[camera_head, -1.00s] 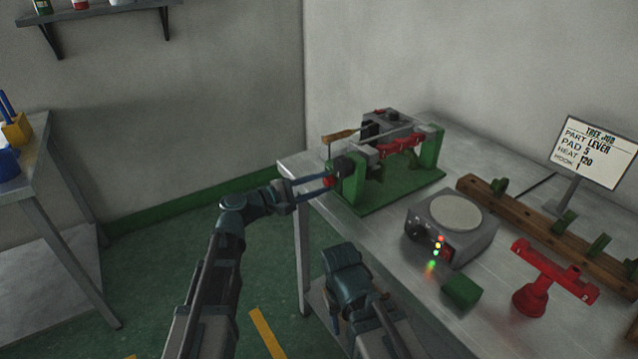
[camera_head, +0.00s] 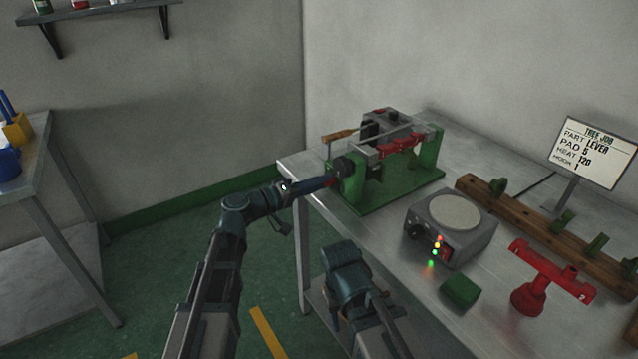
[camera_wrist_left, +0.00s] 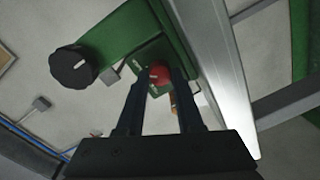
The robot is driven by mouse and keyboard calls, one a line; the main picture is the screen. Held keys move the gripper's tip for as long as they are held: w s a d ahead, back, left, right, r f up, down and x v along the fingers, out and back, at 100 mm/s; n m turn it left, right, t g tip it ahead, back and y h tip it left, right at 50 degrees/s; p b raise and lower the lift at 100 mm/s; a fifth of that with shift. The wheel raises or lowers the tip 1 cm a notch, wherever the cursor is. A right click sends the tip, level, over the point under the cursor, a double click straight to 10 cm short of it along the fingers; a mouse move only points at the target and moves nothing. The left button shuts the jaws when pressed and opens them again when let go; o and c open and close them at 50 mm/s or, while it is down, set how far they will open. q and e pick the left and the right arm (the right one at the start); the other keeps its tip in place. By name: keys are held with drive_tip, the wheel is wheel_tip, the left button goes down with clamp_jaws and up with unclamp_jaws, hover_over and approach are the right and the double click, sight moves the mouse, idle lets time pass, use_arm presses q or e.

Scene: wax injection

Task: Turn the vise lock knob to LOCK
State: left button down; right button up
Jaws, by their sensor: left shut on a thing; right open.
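The green vise fixture (camera_head: 385,193) stands at the left end of the metal bench. On its left end is a red knob (camera_wrist_left: 160,74), which I take for the lock knob, on a small green plate (camera_wrist_left: 150,62) whose lettering is too small to read. My left gripper (camera_head: 331,181) reaches it from the left and is shut on the red knob; the fingers (camera_wrist_left: 158,82) lie on either side of it in the left wrist view. A black ribbed knob (camera_head: 344,166) sits just above and also shows in the left wrist view (camera_wrist_left: 73,67). My right gripper (camera_head: 374,300) is low, in front of the bench, its fingers hardly visible.
A grey heater box (camera_head: 452,227) with a round pad and lit lamps stands right of the vise. A green block (camera_head: 461,291), a red stand (camera_head: 530,298) and a wooden rack (camera_head: 530,220) are further right. The bench's left edge is close to my left gripper.

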use_arm(q)
drive_tip(key=shift+m, duration=0.7)
drive_tip(key=shift+s, duration=0.1)
drive_tip(key=c, duration=0.5)
unclamp_jaws()
drive_tip(key=shift+c, duration=0.2)
drive_tip(key=v, duration=1.3)
drive_tip(key=shift+s+a+p, duration=0.25)
drive_tip(key=shift+s+p, duration=0.05)
drive_tip(key=shift+p, duration=0.1)
